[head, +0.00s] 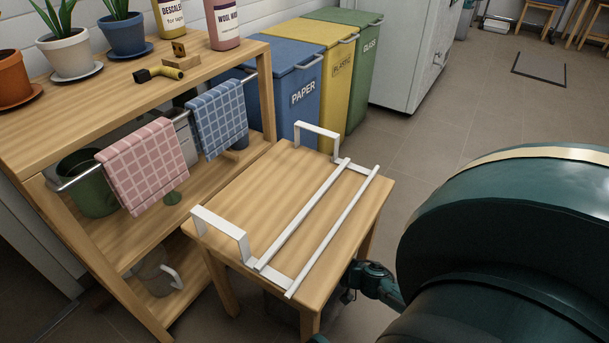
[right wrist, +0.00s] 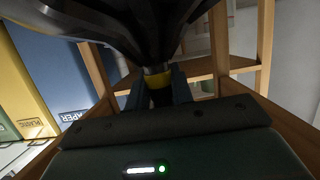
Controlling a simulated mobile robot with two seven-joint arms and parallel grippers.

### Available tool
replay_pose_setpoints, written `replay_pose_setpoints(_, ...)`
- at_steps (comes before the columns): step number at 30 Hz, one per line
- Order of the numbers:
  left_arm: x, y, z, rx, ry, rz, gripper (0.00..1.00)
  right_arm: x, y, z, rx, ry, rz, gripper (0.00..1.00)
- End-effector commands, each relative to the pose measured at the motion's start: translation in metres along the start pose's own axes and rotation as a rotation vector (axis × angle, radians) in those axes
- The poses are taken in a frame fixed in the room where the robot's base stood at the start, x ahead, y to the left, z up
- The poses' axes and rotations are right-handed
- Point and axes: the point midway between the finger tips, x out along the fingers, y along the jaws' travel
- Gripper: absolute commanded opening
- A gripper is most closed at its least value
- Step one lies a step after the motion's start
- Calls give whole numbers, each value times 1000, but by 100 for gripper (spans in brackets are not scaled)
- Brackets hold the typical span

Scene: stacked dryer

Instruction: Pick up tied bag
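The tied bag (right wrist: 130,25) is a dark, bulging bag with a yellow tie (right wrist: 158,80) around its neck. It fills the upper middle of the right wrist view. My right gripper (right wrist: 160,88) has its two fingers apart, one on each side of the neck just by the tie; firm contact cannot be made out. In the head view, part of my right arm's end (head: 372,280) shows low beside the small wooden table (head: 235,205); its fingers are hidden. A dark shape under the table is too hidden to identify. My left gripper is not in view.
A white metal rack (head: 222,236) lies on the small table, whose legs stand close around my right gripper. A wooden shelf (head: 75,110) with towels and pots stands left. Blue, yellow and green bins (head: 300,85) stand behind.

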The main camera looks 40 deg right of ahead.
Motion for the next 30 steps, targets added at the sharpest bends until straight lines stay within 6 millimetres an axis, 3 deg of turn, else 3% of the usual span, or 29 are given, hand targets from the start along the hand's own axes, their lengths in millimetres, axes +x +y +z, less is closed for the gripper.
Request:
replay_pose_setpoints(8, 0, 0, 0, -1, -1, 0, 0, 0, 0, 0, 0, 0, 0, 0)
replay_pose_setpoints(30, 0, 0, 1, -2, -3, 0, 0, 0, 0, 0, 0, 0, 0, 0)
